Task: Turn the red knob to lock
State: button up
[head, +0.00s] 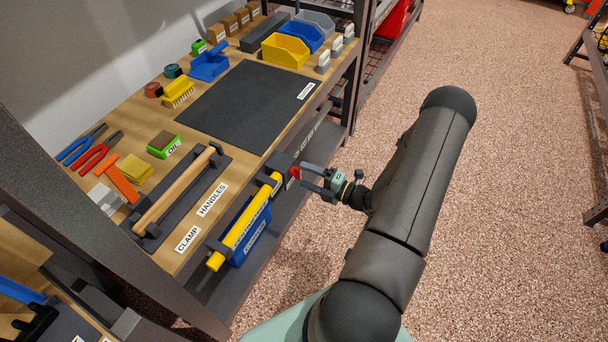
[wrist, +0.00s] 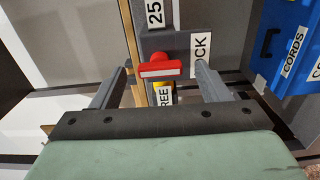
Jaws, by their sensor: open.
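The red knob (wrist: 158,69) is on a dark grey block at the shelf's front edge. My gripper (wrist: 161,75) is open, one finger on each side of the knob, with visible gaps. In the head view the knob (head: 295,172) shows just left of my gripper (head: 307,177). Whether the fingertips reach past its face cannot be told.
A yellow bar (head: 245,222) runs along the shelf's front edge, over a blue bin (head: 250,238); a blue bin marked CORDS (wrist: 285,50) is at right in the wrist view. A wooden clamp handle (head: 178,187) lies on the shelf.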

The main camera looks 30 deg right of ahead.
jog(key=v, duration=1.5)
jog(key=shift+s+b, duration=0.2)
jog(key=shift+b, duration=0.2)
jog(key=shift+d, duration=0.1)
jog(key=w+a+r+n+g+y+p, duration=0.1)
jog(key=a+r+n+g+y+p, duration=0.2)
jog(key=a+r+n+g, duration=1.5)
jog(key=s+a+r+n+t+h+p, duration=0.1)
jog(key=r+n+h, duration=0.3)
jog(key=n, duration=0.6)
jog(key=s+a+r+n+t+h+p, duration=0.1)
jog(key=s+a+r+n+h, duration=0.3)
jog(key=n, duration=0.6)
jog(key=s+a+r+n+t+h+p, duration=0.1)
jog(key=r+n+h, duration=0.3)
jog(key=n, duration=0.5)
jog(key=shift+s+a+n+h+p, duration=0.3)
jog(key=shift+s+a+n+p, duration=0.15)
jog(key=shift+s+a, duration=0.35)
